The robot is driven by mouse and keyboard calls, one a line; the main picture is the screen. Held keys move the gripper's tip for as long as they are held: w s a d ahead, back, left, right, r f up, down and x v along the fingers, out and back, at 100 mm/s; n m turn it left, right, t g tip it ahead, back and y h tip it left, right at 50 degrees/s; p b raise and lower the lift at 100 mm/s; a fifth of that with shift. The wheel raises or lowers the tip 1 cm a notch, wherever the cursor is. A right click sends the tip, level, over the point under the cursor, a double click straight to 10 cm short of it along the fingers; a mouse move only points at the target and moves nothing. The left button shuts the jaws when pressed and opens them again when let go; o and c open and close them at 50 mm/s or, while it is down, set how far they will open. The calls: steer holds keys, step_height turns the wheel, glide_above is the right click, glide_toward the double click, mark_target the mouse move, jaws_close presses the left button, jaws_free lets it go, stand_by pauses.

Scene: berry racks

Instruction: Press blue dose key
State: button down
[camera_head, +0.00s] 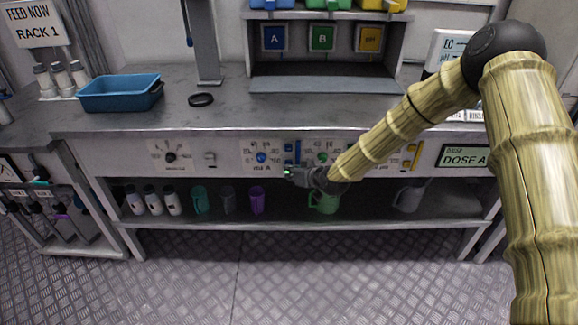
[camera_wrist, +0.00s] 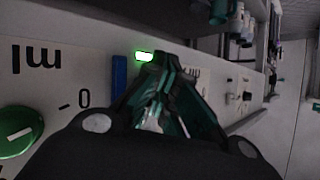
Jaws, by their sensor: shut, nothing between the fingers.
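The blue dose station on the counter's front panel has a blue knob (camera_head: 261,157) and upright blue bars (camera_head: 289,149) to its right. One blue bar (camera_wrist: 118,78) also shows in the wrist view. A small light (camera_wrist: 144,57) glows green-white beside my fingertips, and a green glow (camera_head: 287,173) shows there in the head view. My gripper (camera_head: 293,176) is shut and empty, at the panel just below the blue bars. Its fingertips (camera_wrist: 161,62) are close to the light. I cannot tell whether they touch the panel; the blue key itself is not clearly seen and may be hidden by my gripper.
A green knob (camera_head: 323,157) sits right of the blue bars, with a yellow part (camera_head: 410,156) farther right. A DOSE A display (camera_head: 464,156) is at the right. Cups and bottles, including a purple cup (camera_head: 257,200), stand on the shelf below. A blue tray (camera_head: 121,94) lies on the counter.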

steer(key=shift+s, duration=0.1)
stand_by(0.4)
steer(key=shift+s, duration=0.75)
steer(key=s+p, duration=0.1)
steer(key=s, duration=0.4)
steer(key=shift+p, duration=0.35)
stand_by(0.6)
